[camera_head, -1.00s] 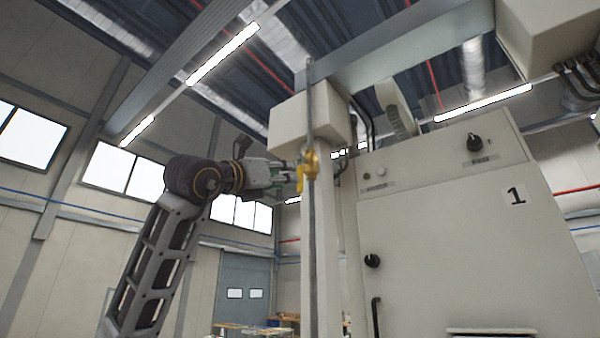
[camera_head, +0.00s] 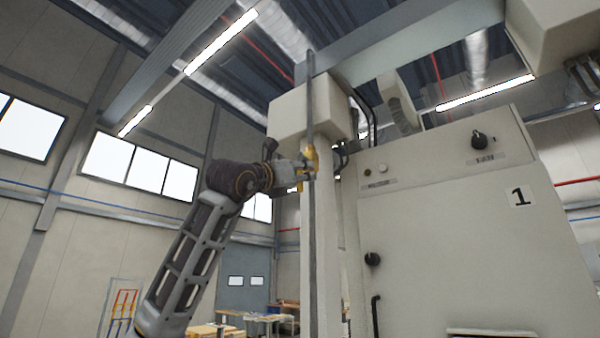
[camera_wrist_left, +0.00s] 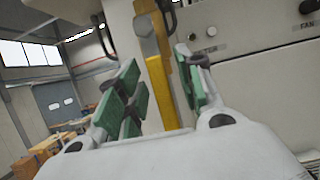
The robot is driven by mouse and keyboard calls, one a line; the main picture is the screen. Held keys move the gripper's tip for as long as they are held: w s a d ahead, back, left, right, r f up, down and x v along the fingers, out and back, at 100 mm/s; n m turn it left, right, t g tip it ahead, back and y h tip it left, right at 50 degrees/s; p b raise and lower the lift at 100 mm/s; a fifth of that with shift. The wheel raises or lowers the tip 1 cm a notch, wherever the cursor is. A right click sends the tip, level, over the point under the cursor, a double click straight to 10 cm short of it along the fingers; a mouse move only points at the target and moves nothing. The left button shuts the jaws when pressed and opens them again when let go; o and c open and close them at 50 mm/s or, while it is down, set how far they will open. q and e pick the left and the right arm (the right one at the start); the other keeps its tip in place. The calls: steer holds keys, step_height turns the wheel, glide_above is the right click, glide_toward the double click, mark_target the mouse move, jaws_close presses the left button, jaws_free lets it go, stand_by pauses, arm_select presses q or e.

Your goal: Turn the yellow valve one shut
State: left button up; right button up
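The yellow valve (camera_head: 312,160) sits on a thin grey vertical pipe (camera_head: 312,240) in front of the pale column. My left gripper (camera_head: 303,168) is right at the valve from the left, partly covering it. In the left wrist view the gripper's green-padded fingers (camera_wrist_left: 160,85) stand apart, with the yellow valve handle (camera_wrist_left: 158,88) upright between them. A gap shows between the left finger and the handle; the right finger is close to the yellow, and contact cannot be told. My right gripper is in neither view.
The large pale cabinet marked 1 (camera_head: 440,230) with black knobs stands just right of the pipe. A pale box (camera_head: 300,112) on the column and a grey beam (camera_head: 420,45) are above. Tables (camera_head: 255,318) stand far behind. Left of my arm is open room.

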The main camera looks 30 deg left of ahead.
arm_select(q)
jaws_close()
stand_by(0.3)
steer(key=shift+s, duration=0.1)
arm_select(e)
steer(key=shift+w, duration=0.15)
